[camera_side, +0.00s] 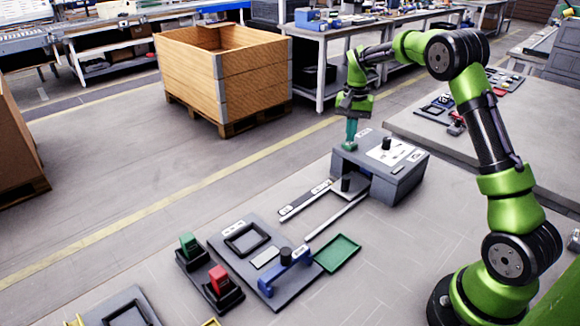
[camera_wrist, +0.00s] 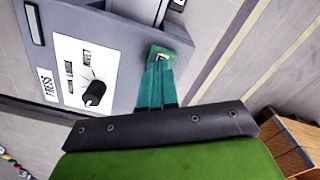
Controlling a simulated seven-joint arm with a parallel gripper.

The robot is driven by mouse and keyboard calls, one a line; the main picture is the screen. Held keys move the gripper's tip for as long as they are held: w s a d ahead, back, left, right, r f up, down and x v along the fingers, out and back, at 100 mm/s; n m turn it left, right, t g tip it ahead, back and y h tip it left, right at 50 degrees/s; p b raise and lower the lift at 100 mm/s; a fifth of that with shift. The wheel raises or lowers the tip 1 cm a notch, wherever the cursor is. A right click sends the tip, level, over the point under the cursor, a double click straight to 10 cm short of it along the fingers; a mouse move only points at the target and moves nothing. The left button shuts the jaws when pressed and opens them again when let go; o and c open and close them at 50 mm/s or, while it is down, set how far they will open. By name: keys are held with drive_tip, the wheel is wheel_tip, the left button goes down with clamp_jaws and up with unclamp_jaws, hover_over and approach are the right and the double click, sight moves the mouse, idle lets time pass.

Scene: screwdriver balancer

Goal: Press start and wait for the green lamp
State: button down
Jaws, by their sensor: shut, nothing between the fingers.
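A grey press box (camera_side: 405,183) has a white panel and a black knob (camera_side: 386,144) on top. The knob (camera_wrist: 95,92) also shows in the wrist view, beside a printed label. My gripper (camera_side: 350,143) points down at the box's top near its left corner. Its teal fingers are shut and empty. In the wrist view my gripper (camera_wrist: 161,62) reaches a green square button (camera_wrist: 171,57) and covers part of it; I cannot tell if it touches or presses it.
Two rails (camera_side: 335,218) run out from the box, with a black cylinder (camera_side: 346,184) at its opening. In front are a dark fixture plate (camera_side: 275,285), a green tray (camera_side: 338,253), and green (camera_side: 188,244) and red (camera_side: 219,280) blocks in holders. A wooden crate (camera_side: 225,75) stands behind.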

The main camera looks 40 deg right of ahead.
drive_tip(key=shift+f, duration=0.6)
idle(0.3)
drive_tip(key=shift+r, duration=3.55)
drive_tip(key=shift+r, duration=0.1)
wheel_tip(320, 180, up, 6)
drive_tip(key=shift+f, duration=0.1)
